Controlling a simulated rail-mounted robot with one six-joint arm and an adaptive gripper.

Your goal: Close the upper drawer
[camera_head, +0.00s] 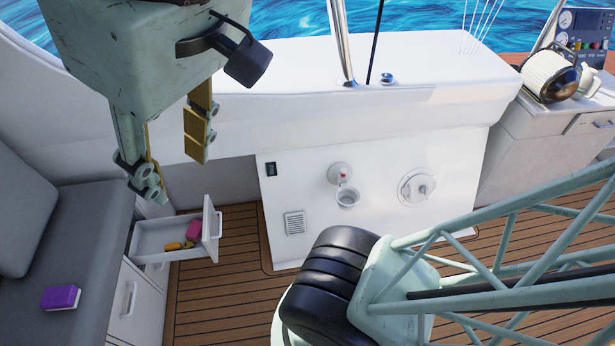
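The upper drawer (166,236) is white and stands pulled out from the low cabinet at the left. Its front panel with a handle (219,225) faces right. Inside it lie a pink object (194,229) and a small orange-yellow object (176,246). My gripper (178,165) hangs at the upper left with its fingers pointing down. The two fingers are spread apart with nothing visible between them. It appears above the drawer in the picture and does not visibly touch it; the exact height gap is hard to tell.
A closed lower front with a handle (129,299) is below the drawer. A grey bench seat (85,250) with a purple book-like object (60,297) is at the left. A white console (300,180) stands behind. Wooden floor (225,290) right of the drawer is clear.

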